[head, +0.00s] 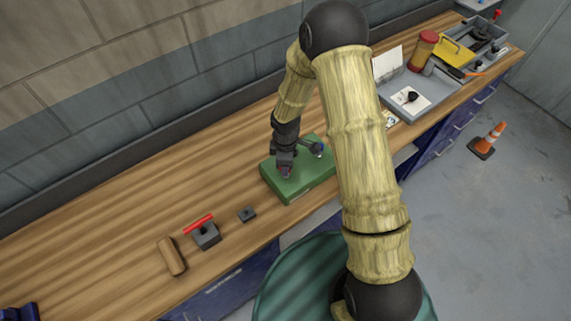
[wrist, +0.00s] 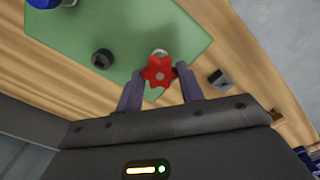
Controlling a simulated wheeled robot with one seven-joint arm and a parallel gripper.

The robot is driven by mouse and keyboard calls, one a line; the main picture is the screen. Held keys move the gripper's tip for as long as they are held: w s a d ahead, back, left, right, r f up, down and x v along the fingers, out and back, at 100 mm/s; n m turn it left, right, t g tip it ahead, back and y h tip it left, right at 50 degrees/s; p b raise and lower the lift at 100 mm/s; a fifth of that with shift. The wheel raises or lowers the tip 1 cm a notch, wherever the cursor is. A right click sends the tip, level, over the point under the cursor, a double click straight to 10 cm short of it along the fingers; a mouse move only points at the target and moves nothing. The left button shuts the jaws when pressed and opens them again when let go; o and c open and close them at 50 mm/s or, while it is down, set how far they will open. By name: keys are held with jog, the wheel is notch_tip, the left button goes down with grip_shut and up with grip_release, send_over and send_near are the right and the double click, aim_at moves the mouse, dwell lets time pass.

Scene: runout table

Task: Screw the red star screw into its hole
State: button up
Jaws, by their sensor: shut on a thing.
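The red star screw (wrist: 158,74) is between the fingers of my gripper (wrist: 160,71) in the wrist view, with its star head facing the camera. My gripper (head: 285,172) is shut on it over the near-left part of the green block (head: 292,194) in the head view, where the screw is mostly hidden by the fingers. The green block also shows in the wrist view (wrist: 130,28). A pale round spot (wrist: 160,52) shows at the screw's edge; I cannot tell whether it is the hole's rim. The screw's tip and its depth in the hole are hidden.
A small dark block (head: 247,214), a dark block with a red bar (head: 205,236) and a wooden piece (head: 172,256) lie left. A grey tray (head: 432,101) is right.

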jog(key=m+b, duration=0.1)
jog(key=m, duration=0.2)
jog(key=shift+f+m, duration=0.1)
jog(key=shift+m, duration=0.7)
jog(key=shift+m+b, duration=0.5)
jog(key=shift+m, duration=0.7)
jog(key=o, duration=1.1)
